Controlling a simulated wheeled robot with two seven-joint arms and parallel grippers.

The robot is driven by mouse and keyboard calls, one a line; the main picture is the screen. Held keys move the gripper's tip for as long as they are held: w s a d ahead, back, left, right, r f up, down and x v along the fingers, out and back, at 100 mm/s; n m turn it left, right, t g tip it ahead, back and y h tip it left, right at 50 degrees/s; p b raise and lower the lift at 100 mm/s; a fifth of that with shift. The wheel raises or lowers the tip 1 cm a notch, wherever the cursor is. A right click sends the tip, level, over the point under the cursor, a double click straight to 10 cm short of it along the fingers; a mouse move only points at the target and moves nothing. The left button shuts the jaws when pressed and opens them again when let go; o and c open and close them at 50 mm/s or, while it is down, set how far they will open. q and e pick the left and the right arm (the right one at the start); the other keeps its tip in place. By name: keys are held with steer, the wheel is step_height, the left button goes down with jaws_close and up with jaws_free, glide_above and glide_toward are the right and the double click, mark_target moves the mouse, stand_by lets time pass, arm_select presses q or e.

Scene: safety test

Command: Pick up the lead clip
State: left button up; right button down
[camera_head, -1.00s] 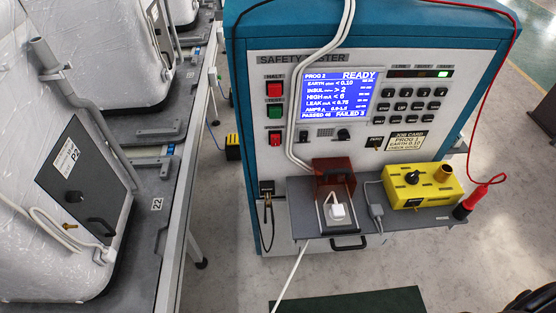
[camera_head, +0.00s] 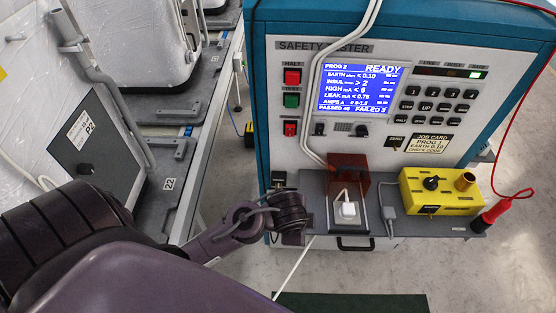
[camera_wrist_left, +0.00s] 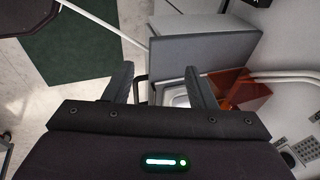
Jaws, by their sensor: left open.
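In the head view my left arm reaches in from the left, and its left gripper (camera_head: 290,218) is at the left end of the tester's grey shelf. The wrist view shows the left gripper (camera_wrist_left: 160,82) open, its two dark fingers apart with nothing held between them. A small dark holder (camera_head: 279,179) on the tester's front shows just above the gripper. The lead clip that hung below this holder is now hidden behind my gripper in the head view. I cannot make it out in the wrist view. My right gripper is not in view.
The grey shelf (camera_head: 388,224) carries a white plug (camera_head: 348,208) under a raised brown cover (camera_head: 349,172), and a yellow box (camera_head: 440,190). A red probe (camera_head: 491,215) sits at its right end. Wrapped machines on a conveyor (camera_head: 180,185) stand at left.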

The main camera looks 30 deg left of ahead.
arm_select(q)
steer(key=m, duration=0.1)
steer(key=w+m, duration=0.1)
steer(key=m, duration=0.1)
steer(key=w+m, duration=0.1)
steer(key=m, duration=0.1)
steer(key=shift+a+r+t+y, duration=0.3)
steer(key=shift+r, duration=0.1)
steer(key=w+a+f+m, duration=0.1)
steer(key=a+m, duration=0.2)
steer(key=m, duration=0.1)
steer(key=w+a+f+m+y, duration=0.1)
steer(key=a+f+m, duration=0.1)
steer(key=a+m, duration=0.1)
steer(key=w+a+f+m+g, duration=0.1)
steer(key=w+a+m, duration=0.1)
steer(key=a+m, duration=0.1)
steer(key=shift+f+m+y, duration=0.3)
steer(key=shift+m, duration=0.6)
steer(key=shift+w+a+f+m+b, duration=0.1)
steer(key=shift+a+f+m+b, duration=0.1)
steer(key=shift+a+f+b, duration=0.25)
steer(key=shift+w+a+f+m+b, duration=0.1)
steer(key=shift+a+f+m, duration=0.1)
steer(key=shift+f, duration=0.4)
steer(key=b+x, duration=0.1)
steer(key=x, duration=0.4)
steer(key=shift+w+a+f, duration=0.1)
steer(key=shift+a+f, duration=0.15)
steer(key=shift+f, duration=0.05)
